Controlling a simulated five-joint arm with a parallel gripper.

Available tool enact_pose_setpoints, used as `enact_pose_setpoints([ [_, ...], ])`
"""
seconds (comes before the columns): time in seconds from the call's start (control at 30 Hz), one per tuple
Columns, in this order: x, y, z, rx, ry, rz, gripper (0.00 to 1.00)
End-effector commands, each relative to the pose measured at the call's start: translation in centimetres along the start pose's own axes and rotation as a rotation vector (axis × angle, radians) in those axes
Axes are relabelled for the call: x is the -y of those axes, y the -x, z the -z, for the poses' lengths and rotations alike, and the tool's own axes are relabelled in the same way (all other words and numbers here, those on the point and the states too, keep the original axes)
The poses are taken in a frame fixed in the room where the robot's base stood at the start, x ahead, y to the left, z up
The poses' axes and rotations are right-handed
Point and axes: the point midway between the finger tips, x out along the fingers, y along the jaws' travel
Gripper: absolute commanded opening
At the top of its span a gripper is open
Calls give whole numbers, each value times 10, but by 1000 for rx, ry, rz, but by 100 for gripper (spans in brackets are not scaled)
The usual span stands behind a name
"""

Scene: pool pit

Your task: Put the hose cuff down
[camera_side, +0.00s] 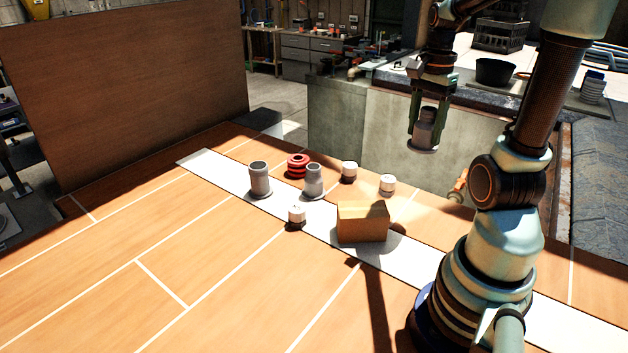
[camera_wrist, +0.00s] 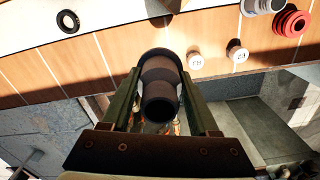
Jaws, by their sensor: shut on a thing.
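My gripper (camera_side: 426,126) is shut on a grey stepped hose cuff (camera_side: 424,133), wider at its lower end, and holds it roughly upright in the air. In the wrist view the cuff (camera_wrist: 162,88) sits between both green fingers, its dark open narrow end toward the camera. In the side view it appears against the concrete wall beyond the wooden worktop (camera_side: 110,245).
A red ribbed piece (camera_side: 298,166) and white-topped caps (camera_side: 349,170) (camera_side: 387,184) (camera_side: 296,216) stand near the grey pieces. A tan box (camera_side: 362,222) stands closer to my base. The worktop's left part is clear.

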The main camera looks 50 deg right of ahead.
Motion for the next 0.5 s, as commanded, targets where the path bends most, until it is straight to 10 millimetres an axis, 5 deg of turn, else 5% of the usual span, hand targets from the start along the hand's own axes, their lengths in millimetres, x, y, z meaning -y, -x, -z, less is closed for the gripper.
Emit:
enact_pose_setpoints([
  [0.2, 35, 0, -68, 0, 354, 0, 3],
  [0.5, 54, 1, -171, 0, 842, 0, 3],
])
